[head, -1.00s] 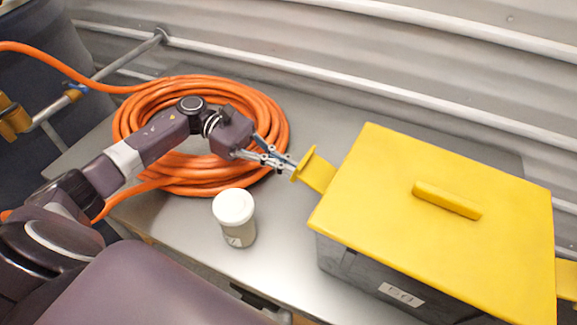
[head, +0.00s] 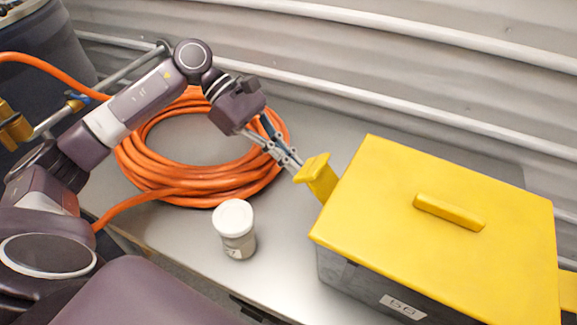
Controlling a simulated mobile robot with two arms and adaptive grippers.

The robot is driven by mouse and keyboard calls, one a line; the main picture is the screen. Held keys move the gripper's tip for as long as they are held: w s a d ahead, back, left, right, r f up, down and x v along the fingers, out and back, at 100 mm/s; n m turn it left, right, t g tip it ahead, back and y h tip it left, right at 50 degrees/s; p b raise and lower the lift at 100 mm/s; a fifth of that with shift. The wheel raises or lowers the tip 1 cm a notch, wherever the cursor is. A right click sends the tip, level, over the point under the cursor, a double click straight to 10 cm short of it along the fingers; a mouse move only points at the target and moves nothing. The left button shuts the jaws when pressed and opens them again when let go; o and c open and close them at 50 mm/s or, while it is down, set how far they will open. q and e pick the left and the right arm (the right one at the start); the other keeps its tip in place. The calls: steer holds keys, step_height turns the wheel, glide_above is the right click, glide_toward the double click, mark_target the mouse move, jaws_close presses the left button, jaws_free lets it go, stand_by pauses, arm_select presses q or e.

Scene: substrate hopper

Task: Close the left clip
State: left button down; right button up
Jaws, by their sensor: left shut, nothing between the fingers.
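The left clip (head: 318,178) is a yellow tab at the left side of the yellow lid (head: 390,210), which covers a grey box. It sticks out from the lid's left edge and tilts upward. My left gripper (head: 295,168) is shut and empty, with its fingertips at the clip's outer end. They seem to touch it, though I cannot tell for sure. A second yellow clip (head: 567,295) shows at the lid's right edge, cut off by the frame. My right gripper is not in view.
A white-capped jar (head: 234,228) stands on the metal table (head: 285,265) left of the box. A coiled orange hose (head: 165,180) lies under my left arm. A ribbed wall (head: 400,75) rises behind the table.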

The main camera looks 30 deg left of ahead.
mark_target(315, 162)
arm_select(q)
steer(key=r+y, duration=0.1)
steer(key=d+r+y, duration=0.1)
steer(key=shift+d+r+y+p, duration=0.15)
steer(key=shift+r+y+p, duration=0.15)
steer(key=shift+d+r, duration=0.55)
steer(key=shift+r, duration=0.85)
steer(key=v, duration=1.2)
steer(key=shift+s, duration=0.15)
